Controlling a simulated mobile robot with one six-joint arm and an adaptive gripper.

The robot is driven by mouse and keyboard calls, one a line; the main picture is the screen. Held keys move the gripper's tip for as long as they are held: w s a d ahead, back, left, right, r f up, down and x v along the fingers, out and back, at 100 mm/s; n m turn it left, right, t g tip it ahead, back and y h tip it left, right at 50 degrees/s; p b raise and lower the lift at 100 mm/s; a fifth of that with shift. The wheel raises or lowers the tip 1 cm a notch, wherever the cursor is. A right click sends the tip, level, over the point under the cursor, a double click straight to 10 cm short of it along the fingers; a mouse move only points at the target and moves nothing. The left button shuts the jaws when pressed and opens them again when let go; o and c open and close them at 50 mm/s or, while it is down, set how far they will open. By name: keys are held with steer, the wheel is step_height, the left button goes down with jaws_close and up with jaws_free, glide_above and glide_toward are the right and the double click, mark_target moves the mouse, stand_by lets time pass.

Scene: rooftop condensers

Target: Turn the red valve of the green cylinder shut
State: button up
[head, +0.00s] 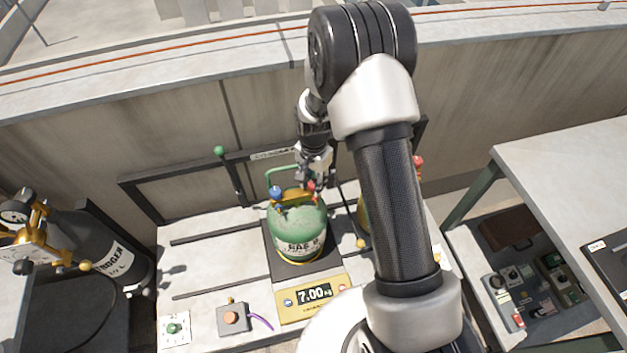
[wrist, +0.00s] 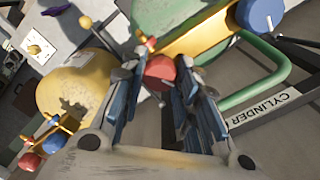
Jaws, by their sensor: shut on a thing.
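The green cylinder (head: 299,225) stands upright on a scale in the head view, with a blue valve (head: 276,192) and a red valve (head: 312,186) on top. In the wrist view its green top (wrist: 190,22) and handle fill the upper right. The red valve (wrist: 160,70) sits between the blue-padded fingers of my gripper (wrist: 158,82), which is shut on it. The blue valve (wrist: 261,14) is clear of the fingers at the upper right. In the head view my gripper (head: 314,180) reaches the cylinder's top from behind, and the contact is small there.
The scale (head: 312,297) reads 7.00. A yellow cylinder (wrist: 75,85) stands close beside the gripper, mostly hidden by my arm in the head view. A grey nitrogen cylinder (head: 100,255) stands left. A rail runs behind.

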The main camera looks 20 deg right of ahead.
steer(key=m, duration=0.5)
stand_by(0.7)
steer(key=o, duration=1.1)
steer(key=shift+c, duration=0.2)
steer(key=shift+r, duration=0.1)
step_height(320, 180, up, 12)
